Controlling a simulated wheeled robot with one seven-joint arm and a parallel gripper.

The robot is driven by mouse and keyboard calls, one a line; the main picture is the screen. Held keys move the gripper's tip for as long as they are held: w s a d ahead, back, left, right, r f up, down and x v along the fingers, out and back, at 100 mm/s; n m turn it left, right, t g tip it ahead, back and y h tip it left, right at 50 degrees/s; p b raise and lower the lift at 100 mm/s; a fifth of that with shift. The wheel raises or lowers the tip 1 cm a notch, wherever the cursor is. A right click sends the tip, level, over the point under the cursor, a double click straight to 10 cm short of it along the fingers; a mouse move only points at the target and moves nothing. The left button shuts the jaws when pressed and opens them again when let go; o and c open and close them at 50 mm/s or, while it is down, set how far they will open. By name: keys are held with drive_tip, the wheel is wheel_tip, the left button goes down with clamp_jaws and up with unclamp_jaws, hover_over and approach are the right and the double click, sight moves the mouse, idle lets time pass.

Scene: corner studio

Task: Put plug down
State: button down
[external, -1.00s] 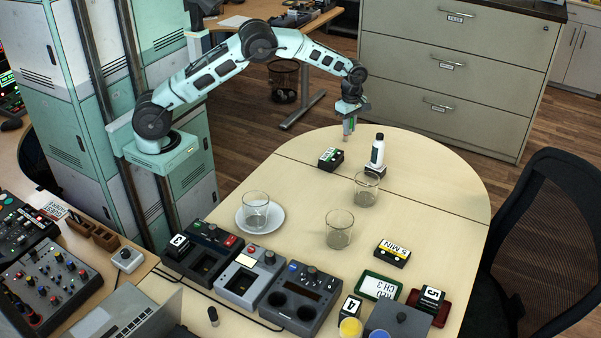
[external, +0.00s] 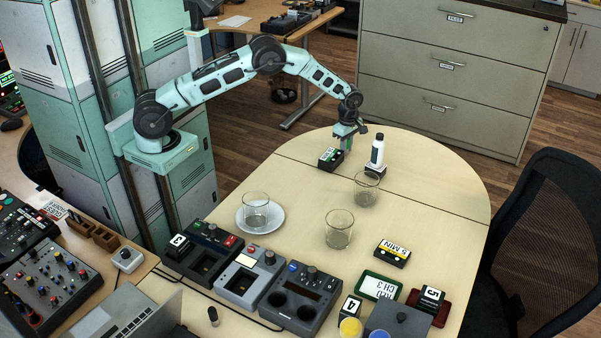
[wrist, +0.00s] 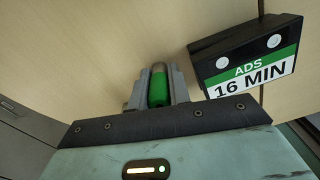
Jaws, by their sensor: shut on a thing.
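My gripper (external: 346,145) points down near the far edge of the table, low over its top. It is shut on a green plug (wrist: 158,88), which shows between the two grey fingers in the wrist view.
A white bottle with a dark cap (external: 377,152) stands just right of my gripper. Clear glasses (external: 367,190) (external: 339,230) stand nearer, another on a white saucer (external: 243,221).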

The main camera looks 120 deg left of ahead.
drive_tip(key=shift+f, duration=0.15)
drive_tip(key=c, duration=1.6)
unclamp_jaws()
wheel_tip(320, 180, up, 12)
drive_tip(key=shift+f+b, duration=0.2)
drive_tip(key=shift+b, duration=0.1)
drive_tip(key=shift+r, duration=0.4)
